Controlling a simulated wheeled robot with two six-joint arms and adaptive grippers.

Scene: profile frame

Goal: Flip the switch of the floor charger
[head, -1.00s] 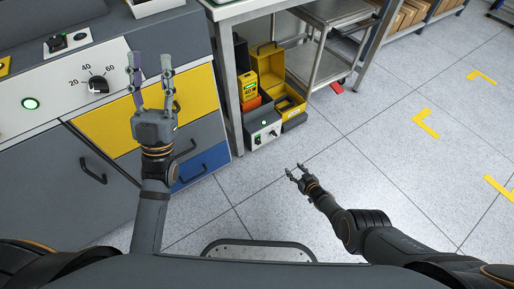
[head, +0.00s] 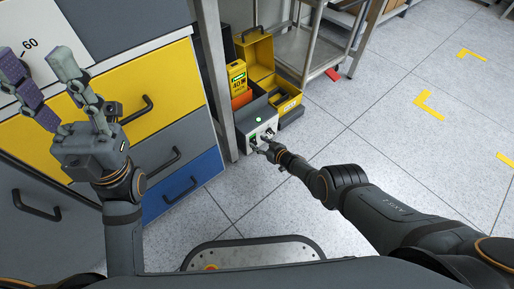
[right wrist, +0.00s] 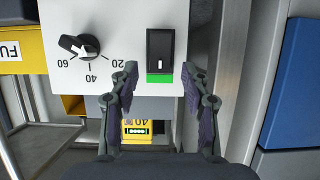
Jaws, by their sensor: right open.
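The floor charger (head: 246,111) is a grey box with a pale front panel, standing on the floor beside a metal table leg. A small green light shows near its top edge. In the right wrist view its panel (right wrist: 120,40) carries a black rocker switch (right wrist: 160,48) above a green patch, and a black knob (right wrist: 78,46) to the left. My right gripper (head: 261,149) is at the panel, open; its fingertips (right wrist: 161,75) lie either side of the green patch in that view. I cannot tell whether they touch the panel. My left gripper (head: 36,68) is open and empty before the drawers.
A yellow battery pack (head: 237,77) stands in the charger. An open yellow toolbox (head: 258,60) is behind it, near a metal cart (head: 297,48). A cabinet with a yellow drawer (head: 147,85) and a blue drawer (head: 185,187) is at left.

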